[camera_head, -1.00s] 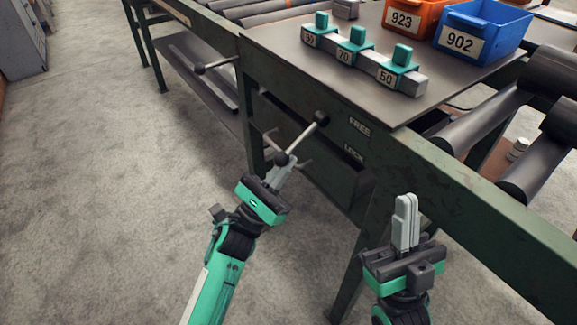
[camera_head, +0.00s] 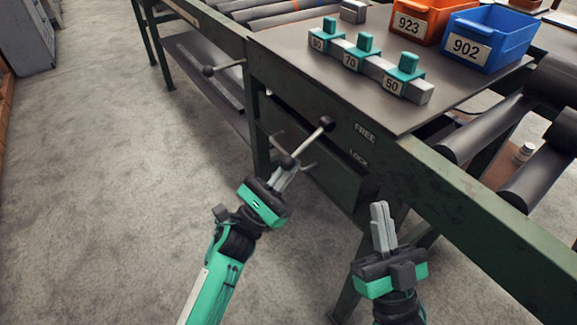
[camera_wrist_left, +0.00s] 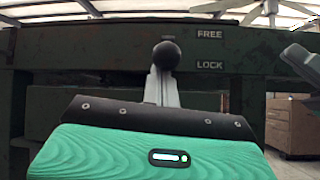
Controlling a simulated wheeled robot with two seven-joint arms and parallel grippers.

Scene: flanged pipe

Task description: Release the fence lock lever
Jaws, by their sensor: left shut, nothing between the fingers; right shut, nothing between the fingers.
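A second ball-ended lever (camera_head: 228,67) sticks out of the bench farther left. The bench top (camera_head: 300,75) holds a bar with numbered teal blocks (camera_head: 371,65), an orange bin (camera_head: 420,15) and a blue bin (camera_head: 488,35). Rollers lie at the right. The floor at left is clear.

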